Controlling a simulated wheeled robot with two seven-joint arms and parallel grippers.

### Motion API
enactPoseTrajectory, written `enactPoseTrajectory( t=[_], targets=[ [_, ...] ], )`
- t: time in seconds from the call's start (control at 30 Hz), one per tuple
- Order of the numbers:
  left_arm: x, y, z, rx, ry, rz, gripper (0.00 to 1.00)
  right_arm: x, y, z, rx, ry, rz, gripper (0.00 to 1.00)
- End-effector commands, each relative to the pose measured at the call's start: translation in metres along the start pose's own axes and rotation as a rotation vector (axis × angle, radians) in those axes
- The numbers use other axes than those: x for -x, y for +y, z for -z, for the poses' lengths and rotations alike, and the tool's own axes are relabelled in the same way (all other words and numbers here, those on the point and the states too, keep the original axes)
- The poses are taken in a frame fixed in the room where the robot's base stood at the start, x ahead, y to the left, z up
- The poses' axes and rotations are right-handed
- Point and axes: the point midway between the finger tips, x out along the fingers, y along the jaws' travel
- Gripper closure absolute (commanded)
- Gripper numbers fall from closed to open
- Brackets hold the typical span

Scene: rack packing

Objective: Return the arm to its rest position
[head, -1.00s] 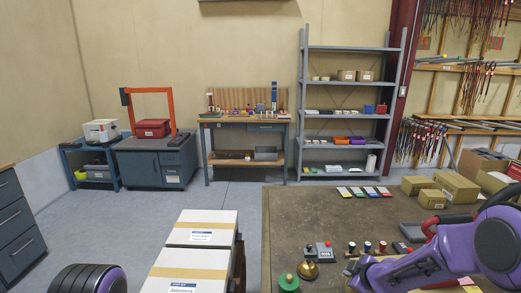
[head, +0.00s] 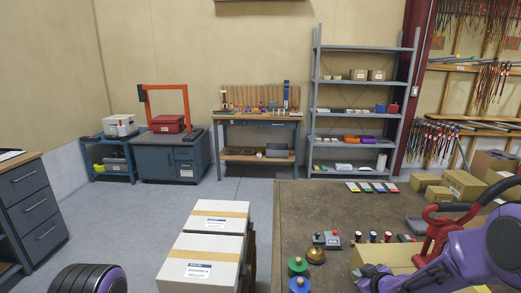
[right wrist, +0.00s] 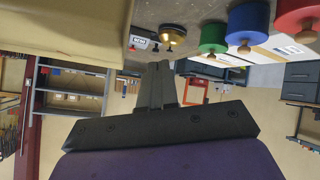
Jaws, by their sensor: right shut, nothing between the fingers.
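My right arm, purple with black parts, comes in from the right of the head view over the brown worktable (head: 340,205). Its gripper (head: 368,277) is low over the table's front part, beside an open-looking cardboard box (head: 390,255). In the right wrist view the black fingers (right wrist: 158,72) are together with nothing between them. My left gripper is out of view; only a dark rounded part of my left arm shows at the bottom left of the head view.
A brass bell (head: 316,256), a green knobbed piece (head: 298,267) and a blue one (head: 299,285) stand left of my right gripper. White boxes (head: 213,245) are stacked left of the table. A red-handled tool (head: 440,230) is near the arm. Open floor lies beyond.

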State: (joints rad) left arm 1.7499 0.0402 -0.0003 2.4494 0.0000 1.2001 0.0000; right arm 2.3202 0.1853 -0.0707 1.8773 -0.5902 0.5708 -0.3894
Motion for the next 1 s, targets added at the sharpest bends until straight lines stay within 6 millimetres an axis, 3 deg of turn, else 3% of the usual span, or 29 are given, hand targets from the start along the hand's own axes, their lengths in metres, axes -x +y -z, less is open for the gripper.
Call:
enactPoseTrajectory(
  t=[0.17, 0.37, 0.47, 0.53, 0.6, 0.7, 0.8, 0.87, 1.0],
  targets=[
    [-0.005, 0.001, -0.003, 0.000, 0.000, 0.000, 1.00, 0.004, -0.031, -0.042, -0.315, -0.010, -0.036, 1.00],
    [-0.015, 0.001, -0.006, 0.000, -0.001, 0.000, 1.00, 0.017, -0.074, -0.117, -0.636, -0.086, -0.119, 1.00],
    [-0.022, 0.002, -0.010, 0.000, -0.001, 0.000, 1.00, 0.034, -0.101, -0.175, -0.788, -0.165, -0.195, 1.00],
    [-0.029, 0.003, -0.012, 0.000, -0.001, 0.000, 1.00, 0.055, -0.123, -0.224, -0.884, -0.241, -0.268, 1.00],
    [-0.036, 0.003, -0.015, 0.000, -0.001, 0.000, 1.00, 0.083, -0.145, -0.275, -0.950, -0.331, -0.350, 1.00],
    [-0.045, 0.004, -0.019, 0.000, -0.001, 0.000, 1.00, 0.123, -0.174, -0.331, -0.964, -0.463, -0.426, 1.00],
    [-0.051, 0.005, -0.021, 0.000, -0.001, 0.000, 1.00, 0.150, -0.197, -0.366, -0.935, -0.576, -0.431, 1.00],
    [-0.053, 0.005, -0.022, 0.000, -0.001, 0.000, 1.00, 0.157, -0.202, -0.382, -0.921, -0.614, -0.424, 1.00],
    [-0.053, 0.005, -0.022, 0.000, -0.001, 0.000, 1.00, 0.162, -0.204, -0.392, -0.912, -0.640, -0.421, 1.00]
  ],
)
